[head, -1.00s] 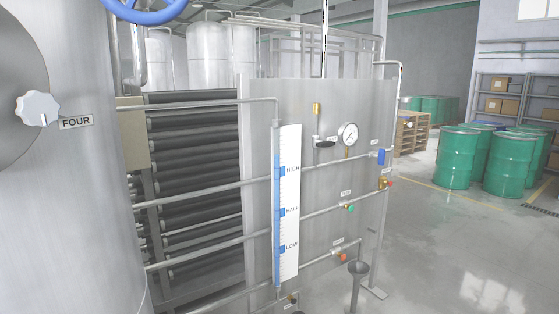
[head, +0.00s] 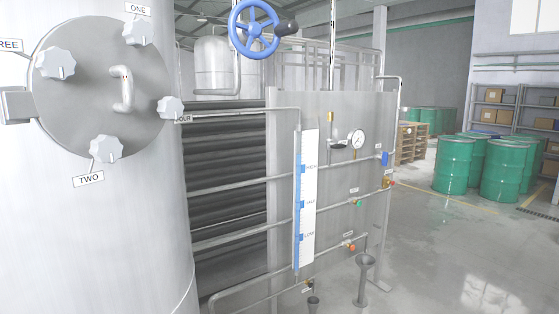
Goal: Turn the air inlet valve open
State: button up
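The metal panel (head: 345,115) carries several small valves on pipes. A valve with a blue handle (head: 385,158) is at the panel's upper right edge, its handle hanging upright. A valve with red and yellow parts (head: 389,183) sits just below it. A green-tipped valve (head: 358,203) and an orange-red one (head: 349,246) are lower down. Their labels are too small to read, so I cannot tell which is the air inlet. A large blue handwheel (head: 254,28) is at the top. My gripper is not in view.
A steel tank with a round hatch (head: 95,100) and several white knobs fills the left. A level gauge (head: 309,190) and a round dial (head: 358,138) are on the panel. Floor (head: 450,260) at right is clear, with green drums (head: 454,165) behind.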

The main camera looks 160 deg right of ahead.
aim_at(384, 158)
jog(key=z, duration=0.2)
jog(key=k, duration=0.1)
jog(key=u, duration=3.4)
jog(key=k, duration=0.3)
jog(key=u, duration=2.05)
